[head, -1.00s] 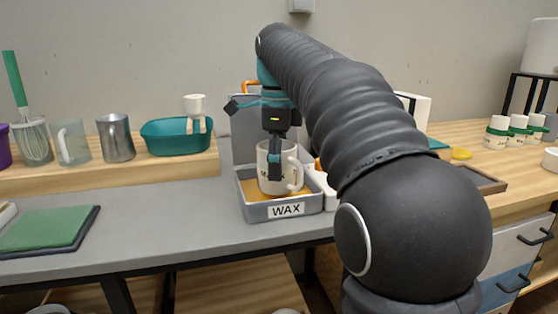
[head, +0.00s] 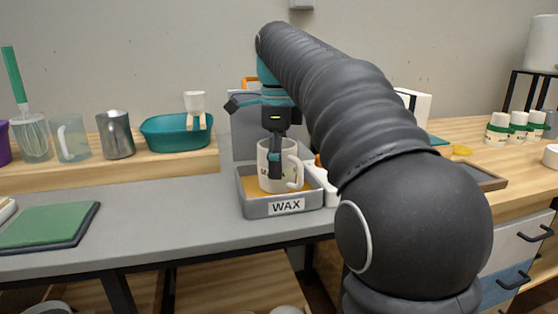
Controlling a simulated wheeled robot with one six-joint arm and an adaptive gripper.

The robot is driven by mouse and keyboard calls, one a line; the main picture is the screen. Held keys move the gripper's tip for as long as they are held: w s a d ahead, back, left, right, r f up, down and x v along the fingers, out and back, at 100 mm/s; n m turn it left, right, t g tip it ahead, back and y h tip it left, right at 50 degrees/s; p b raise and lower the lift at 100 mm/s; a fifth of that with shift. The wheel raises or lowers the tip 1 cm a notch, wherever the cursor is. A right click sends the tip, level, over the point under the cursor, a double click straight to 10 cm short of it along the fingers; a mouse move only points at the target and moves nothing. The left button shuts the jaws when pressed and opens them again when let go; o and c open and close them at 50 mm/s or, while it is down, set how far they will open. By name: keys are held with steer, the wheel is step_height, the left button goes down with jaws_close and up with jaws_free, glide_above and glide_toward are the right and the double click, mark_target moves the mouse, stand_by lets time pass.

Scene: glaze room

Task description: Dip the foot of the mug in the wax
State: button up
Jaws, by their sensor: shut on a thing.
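A cream mug (head: 291,172) with dark lettering and its handle to the right is upright inside the grey tray labelled WAX (head: 250,210). Amber wax (head: 253,187) shows around the mug's lower part. I cannot tell how deep the foot sits in the wax, as the tray's front wall hides it. My gripper (head: 275,170) points down from above and is shut on the mug's wall, with one dark finger on the near outer side. The other finger is hidden.
The tray's raised grey lid (head: 242,130) stands behind it. A green pad (head: 45,228) lies on the counter at the left. A teal basin (head: 170,135), a metal pitcher (head: 117,134) and a clear jug (head: 72,138) stand on the back shelf. Grey counter left of the tray is free.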

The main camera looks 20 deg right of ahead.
steer(key=shift+f+b, duration=0.35)
steer(key=shift+f, duration=0.25)
stand_by(0.4)
steer(key=shift+r, duration=0.1)
stand_by(1.1)
steer(key=shift+r+p, duration=1.45)
steer(key=shift+p, duration=0.45)
steer(key=shift+r+p, duration=0.5)
steer(key=shift+r, duration=2.95)
